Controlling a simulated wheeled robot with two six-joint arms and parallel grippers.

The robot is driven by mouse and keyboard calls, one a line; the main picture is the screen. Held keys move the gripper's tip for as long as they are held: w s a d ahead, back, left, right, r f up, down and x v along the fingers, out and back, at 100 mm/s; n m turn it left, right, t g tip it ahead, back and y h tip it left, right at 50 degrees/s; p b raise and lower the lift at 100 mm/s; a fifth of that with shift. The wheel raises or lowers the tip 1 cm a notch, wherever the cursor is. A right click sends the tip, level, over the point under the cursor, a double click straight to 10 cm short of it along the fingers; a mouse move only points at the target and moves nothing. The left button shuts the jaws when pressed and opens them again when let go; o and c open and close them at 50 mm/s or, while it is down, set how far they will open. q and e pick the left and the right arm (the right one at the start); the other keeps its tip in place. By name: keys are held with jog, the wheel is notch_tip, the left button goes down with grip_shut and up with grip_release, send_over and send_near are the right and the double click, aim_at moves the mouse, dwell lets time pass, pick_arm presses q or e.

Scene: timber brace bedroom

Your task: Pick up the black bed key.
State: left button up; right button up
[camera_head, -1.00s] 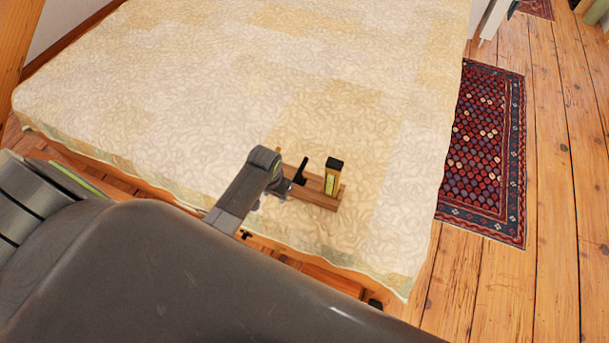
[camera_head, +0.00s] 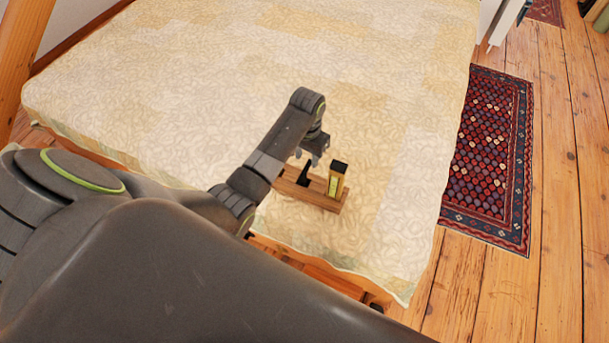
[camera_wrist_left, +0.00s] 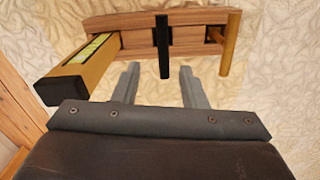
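The black bed key (camera_head: 304,178) stands upright in a wooden holder (camera_head: 325,203) on the bed. In the left wrist view the key (camera_wrist_left: 163,48) rises from the middle of the holder (camera_wrist_left: 188,42). My left gripper (camera_head: 313,158) hangs over the holder, close to the key. In the left wrist view its fingers (camera_wrist_left: 158,82) are spread and empty, and the key lines up with the gap between them. The key looks untouched. The key's lower end is hidden in the holder. My right gripper is not in view.
A yellow and black tool with a green label (camera_head: 337,180) stands at the holder's right in the head view. A wooden peg (camera_wrist_left: 230,42) stands at its other end. The quilted bed (camera_head: 200,90) is otherwise clear. A red rug (camera_head: 490,155) lies on the floor.

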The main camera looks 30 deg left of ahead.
aim_at(305, 170)
pick_arm(q)
notch_tip(305, 170, down, 4)
jog(key=shift+r, duration=0.1)
jog(key=shift+s+a+f, duration=0.1)
jog(key=shift+f, duration=1.2)
jog(key=shift+s+a+f, duration=0.1)
jog(key=shift+f, duration=1.2)
grip_shut()
